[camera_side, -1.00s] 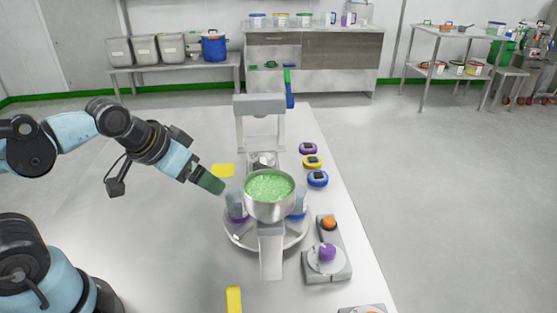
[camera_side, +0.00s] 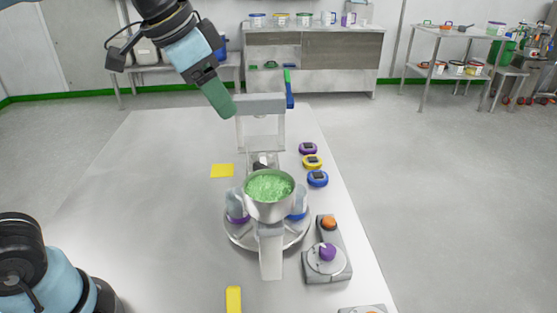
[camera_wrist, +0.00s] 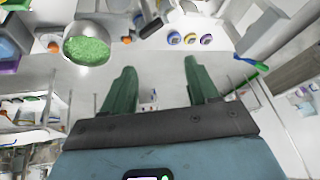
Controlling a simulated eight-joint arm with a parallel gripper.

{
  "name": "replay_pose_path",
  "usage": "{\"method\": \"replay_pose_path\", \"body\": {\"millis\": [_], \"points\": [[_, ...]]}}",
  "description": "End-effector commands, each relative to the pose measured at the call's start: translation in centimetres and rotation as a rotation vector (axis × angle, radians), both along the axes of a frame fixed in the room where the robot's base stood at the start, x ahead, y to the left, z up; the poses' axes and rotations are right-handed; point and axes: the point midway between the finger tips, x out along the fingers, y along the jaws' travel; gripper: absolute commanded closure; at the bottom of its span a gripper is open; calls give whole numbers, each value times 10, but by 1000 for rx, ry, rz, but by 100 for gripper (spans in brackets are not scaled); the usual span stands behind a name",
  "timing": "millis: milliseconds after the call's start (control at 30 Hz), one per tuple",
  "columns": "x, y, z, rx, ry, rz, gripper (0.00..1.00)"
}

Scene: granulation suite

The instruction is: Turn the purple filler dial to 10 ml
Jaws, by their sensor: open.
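The purple filler dial (camera_side: 327,252) is a knob on a round, marked plate on a grey base, near the right edge of the table in the side view. An orange knob (camera_side: 329,222) sits on the same unit behind it. The dial's setting is too small to read. My gripper (camera_side: 224,109) is high above the back of the table, left of the press-like stand and far from the dial. In the wrist view, its two green fingers (camera_wrist: 160,66) are spread apart with nothing between them. I cannot clearly identify the dial in the wrist view.
Purple (camera_side: 308,148), yellow (camera_side: 312,161) and blue (camera_side: 317,178) timers lie behind the dial. A tall grey stand (camera_side: 260,104) rises at the back. The table's left side is mostly clear.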

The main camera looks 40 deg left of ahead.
Motion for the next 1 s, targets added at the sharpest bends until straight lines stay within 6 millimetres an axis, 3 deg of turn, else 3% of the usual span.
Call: {"method": "replay_pose_path", "body": {"millis": [233, 500, 900, 1000], "points": [[34, -61, 9, 142, 131, -423, 41], [55, -131, -2, 266, 252, -865, 41], [60, -193, -24, 349, 345, -1246, 41], [59, -197, -35, 354, 354, -1274, 41]]}}
